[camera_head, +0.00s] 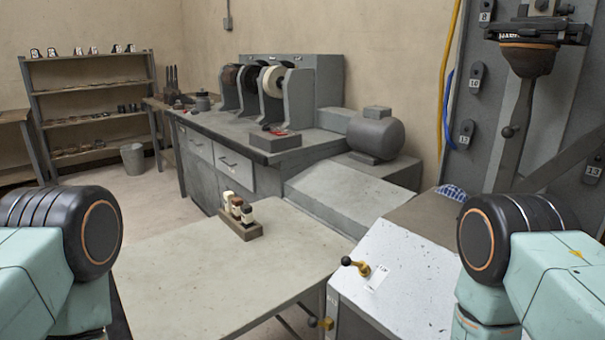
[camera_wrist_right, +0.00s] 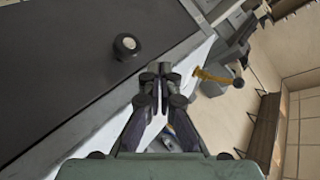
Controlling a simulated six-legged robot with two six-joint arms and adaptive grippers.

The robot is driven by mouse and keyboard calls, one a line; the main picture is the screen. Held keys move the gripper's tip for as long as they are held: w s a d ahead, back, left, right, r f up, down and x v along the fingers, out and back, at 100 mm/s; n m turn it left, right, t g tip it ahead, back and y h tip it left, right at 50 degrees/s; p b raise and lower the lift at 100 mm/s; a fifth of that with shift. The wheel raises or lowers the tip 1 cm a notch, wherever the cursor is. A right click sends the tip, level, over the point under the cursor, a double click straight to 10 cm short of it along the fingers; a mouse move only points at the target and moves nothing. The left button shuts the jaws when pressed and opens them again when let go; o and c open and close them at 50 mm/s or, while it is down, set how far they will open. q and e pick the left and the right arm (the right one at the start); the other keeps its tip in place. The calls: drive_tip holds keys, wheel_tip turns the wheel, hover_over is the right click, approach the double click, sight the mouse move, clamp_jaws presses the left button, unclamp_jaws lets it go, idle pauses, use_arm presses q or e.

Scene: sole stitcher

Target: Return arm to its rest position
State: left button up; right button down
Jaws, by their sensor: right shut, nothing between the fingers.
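My right gripper (camera_wrist_right: 160,73) shows in the right wrist view. Its two fingers are together with nothing between them. It is in front of a dark panel and a pale surface, and I cannot tell its exact distance from them. In the head view, the teal and black links of my right arm (camera_head: 555,265) are bent at the lower right, and its gripper is out of frame. Links of my left arm (camera_head: 40,270) are at the lower left, and my left gripper is not in view.
The grey machine (camera_head: 400,285) has a brass lever (camera_head: 362,268) with a black ball. A pale table (camera_head: 190,270) holds a wooden block with small bottles (camera_head: 238,215). The wrist view shows a round dark knob (camera_wrist_right: 127,45) left of the gripper and a brass-coloured lever (camera_wrist_right: 212,76) to its right.

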drive_tip(key=s+f+n+g, duration=0.1)
drive_tip(key=s+g, duration=0.3)
drive_tip(key=s, duration=0.6)
drive_tip(key=s+d+f+n+g+h, duration=0.1)
drive_tip(key=s+f+n+g, duration=0.1)
drive_tip(key=s, duration=0.9)
drive_tip(key=s+f+n+g, duration=0.2)
drive_tip(key=s+n+g, duration=0.2)
drive_tip(key=s+g, duration=0.3)
drive_tip(key=s, duration=0.3)
drive_tip(key=shift+s+d+h+p, duration=0.3)
drive_tip(key=shift+s+d+p, duration=0.05)
drive_tip(key=shift+p, duration=0.05)
drive_tip(key=shift+f, duration=0.15)
idle(4.4)
